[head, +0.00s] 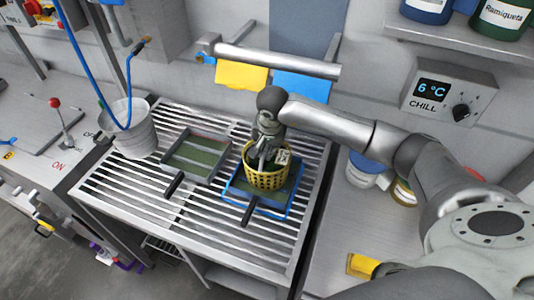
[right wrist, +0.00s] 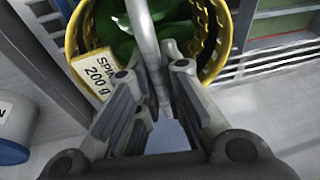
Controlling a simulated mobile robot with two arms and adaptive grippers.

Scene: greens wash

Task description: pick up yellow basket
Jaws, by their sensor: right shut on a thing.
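The yellow basket (head: 267,180) stands upright over the blue-rimmed tray (head: 285,210) on the slatted steel rack; I cannot tell whether it touches the tray. In the right wrist view the basket (right wrist: 222,40) holds green leaves (right wrist: 122,42) and a cream label (right wrist: 95,76) reading "SPIN… 200 g". My right gripper (head: 267,145) is above the basket, pointing down. It is shut on the basket's grey handle (right wrist: 145,35), which runs between its fingers (right wrist: 153,80). The fingers hide part of the basket. My left gripper is not in view.
A grey-rimmed tray (head: 208,133) lies left of the basket. A pale bucket (head: 130,135) with a blue hose stands at the rack's left end. Yellow (head: 242,76) and blue (head: 300,86) cloths hang from a rail behind. Tubs (head: 365,170) stand to the right.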

